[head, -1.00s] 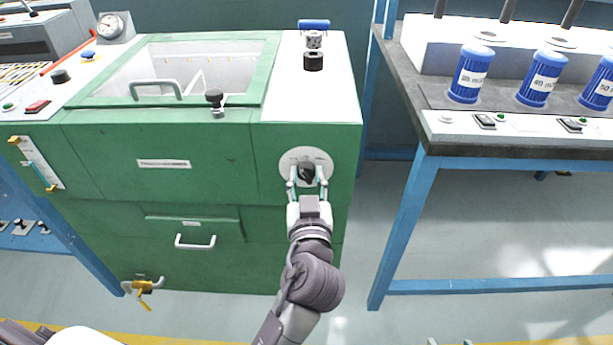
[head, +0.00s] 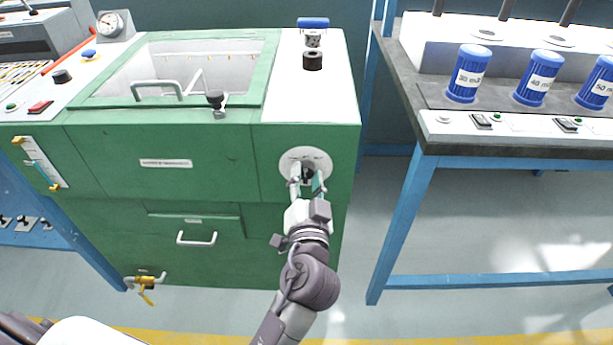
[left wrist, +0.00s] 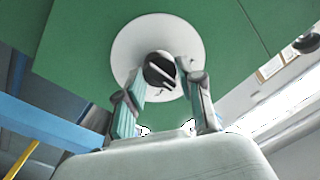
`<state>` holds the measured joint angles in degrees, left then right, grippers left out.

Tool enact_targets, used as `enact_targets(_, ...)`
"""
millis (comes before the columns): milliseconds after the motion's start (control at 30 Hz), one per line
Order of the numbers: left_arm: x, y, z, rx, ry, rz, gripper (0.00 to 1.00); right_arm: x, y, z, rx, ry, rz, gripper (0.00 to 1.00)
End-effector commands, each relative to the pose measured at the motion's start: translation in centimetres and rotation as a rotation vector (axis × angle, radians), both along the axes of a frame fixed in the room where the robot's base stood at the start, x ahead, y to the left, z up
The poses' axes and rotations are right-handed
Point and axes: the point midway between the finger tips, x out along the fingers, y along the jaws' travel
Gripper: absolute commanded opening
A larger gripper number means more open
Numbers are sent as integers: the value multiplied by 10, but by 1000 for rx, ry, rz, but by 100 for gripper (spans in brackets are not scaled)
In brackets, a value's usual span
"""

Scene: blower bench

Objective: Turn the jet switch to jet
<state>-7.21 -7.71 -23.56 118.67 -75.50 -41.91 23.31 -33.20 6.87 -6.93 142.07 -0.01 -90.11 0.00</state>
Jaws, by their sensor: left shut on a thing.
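The jet switch is a dark round knob (head: 308,173) on a white round plate (head: 306,154) on the front of the green cabinet. In the left wrist view, the knob (left wrist: 158,69) shows a pale line across its face, slanted, on the white plate (left wrist: 150,30). My left gripper (head: 307,181) is shut on the knob, one finger on each side; its fingers (left wrist: 165,78) also frame the knob in the wrist view. Its wrist is rolled in the head view. Markings on the plate are too small to read. My right gripper is not in view.
The green cabinet (head: 100,160) has a drawer handle (head: 196,240) and a yellow valve (head: 146,282) low on its front. A blue-framed bench (head: 400,235) with blue canisters (head: 468,75) stands at the right. Open floor lies between them.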

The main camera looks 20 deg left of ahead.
Motion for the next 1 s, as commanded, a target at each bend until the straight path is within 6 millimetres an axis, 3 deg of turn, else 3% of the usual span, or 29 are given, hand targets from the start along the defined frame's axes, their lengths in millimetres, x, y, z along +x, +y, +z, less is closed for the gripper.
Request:
enact_targets(367,0,0,1,4,-3,-1,2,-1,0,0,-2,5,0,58)
enact_targets(400,0,0,1,4,-3,-1,42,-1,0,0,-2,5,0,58)
enact_targets(533,0,0,1,4,-2,-1,63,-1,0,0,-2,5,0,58)
enact_targets(867,-2,-1,0,3,1,-1,63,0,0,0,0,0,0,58)
enact_targets(1000,-15,-6,-2,1,3,-2,63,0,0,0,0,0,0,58)
